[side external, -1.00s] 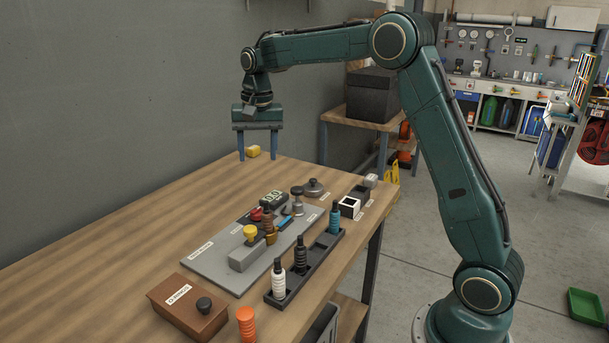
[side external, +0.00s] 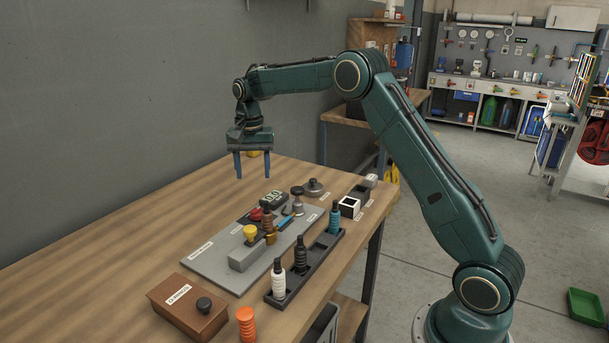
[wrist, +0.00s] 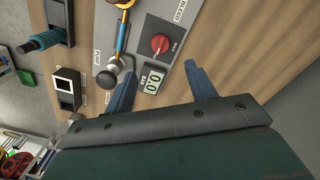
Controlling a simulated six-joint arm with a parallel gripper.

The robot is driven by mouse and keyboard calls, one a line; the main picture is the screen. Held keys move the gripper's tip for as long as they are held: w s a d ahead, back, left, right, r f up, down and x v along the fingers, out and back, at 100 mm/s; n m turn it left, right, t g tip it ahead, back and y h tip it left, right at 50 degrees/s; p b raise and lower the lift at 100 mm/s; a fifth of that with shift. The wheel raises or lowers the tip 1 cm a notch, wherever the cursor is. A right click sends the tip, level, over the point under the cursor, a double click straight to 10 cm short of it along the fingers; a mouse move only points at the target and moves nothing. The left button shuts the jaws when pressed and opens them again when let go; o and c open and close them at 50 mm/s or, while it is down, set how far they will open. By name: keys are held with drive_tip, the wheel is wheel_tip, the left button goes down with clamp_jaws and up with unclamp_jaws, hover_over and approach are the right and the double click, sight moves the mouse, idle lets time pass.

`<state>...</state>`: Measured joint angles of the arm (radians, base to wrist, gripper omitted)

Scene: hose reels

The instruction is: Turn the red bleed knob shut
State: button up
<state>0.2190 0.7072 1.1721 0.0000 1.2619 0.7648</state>
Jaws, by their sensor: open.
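The red bleed knob (side external: 256,214) sits on the grey panel (side external: 205,257) on the bench. The wrist view shows the knob (wrist: 160,44) beside a "BLEED" label, with a pale line across its face. My gripper (side external: 252,177) is open and empty, with its fingers pointing down above the bench, behind and above the knob in the side view. In the wrist view the fingertips of my gripper (wrist: 158,70) are spread to either side below the knob. I see no contact with it.
A gauge (wrist: 153,83) reading 0.0 sits close to the knob. A yellow knob (side external: 250,232), a brass fitting and a dark-topped plunger share the panel. The bench left of the panel is clear.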

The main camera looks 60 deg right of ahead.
sight(256, 210)
wheel_tip(256, 210, down, 12)
drive_tip(key=shift+f, duration=0.15)
idle(0.5)
drive_tip(key=c, duration=1)
